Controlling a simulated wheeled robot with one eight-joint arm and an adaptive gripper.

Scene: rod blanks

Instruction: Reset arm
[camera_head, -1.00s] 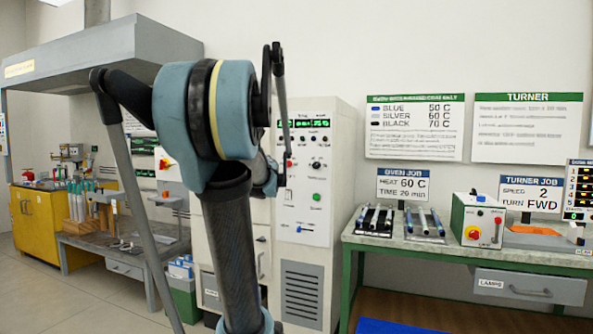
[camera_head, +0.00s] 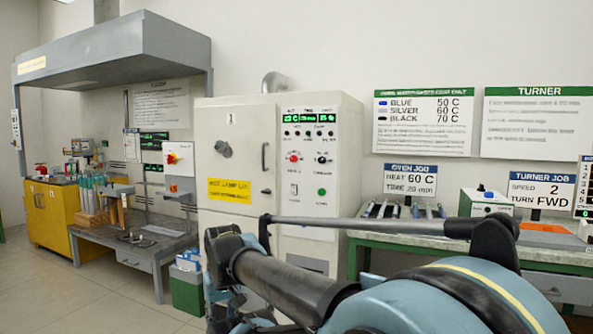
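My arm, blue-grey and black, lies folded low across the lower right of the head view, close to the camera. Its large round joint fills the bottom right corner, and a link runs left from it to a smaller joint at the bottom centre. I cannot make out my gripper or its fingers in this view. The arm hides the lower part of the white oven cabinet (camera_head: 243,130) and much of the right bench.
The oven door looks shut. The green-framed bench (camera_head: 385,240) at right carries rods in holders (camera_head: 398,211) and a control box (camera_head: 484,203). At left are a grey workbench (camera_head: 120,250), a yellow cabinet (camera_head: 52,215) and a hood (camera_head: 120,55). A green bin (camera_head: 187,291) stands beside the oven. The left floor is clear.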

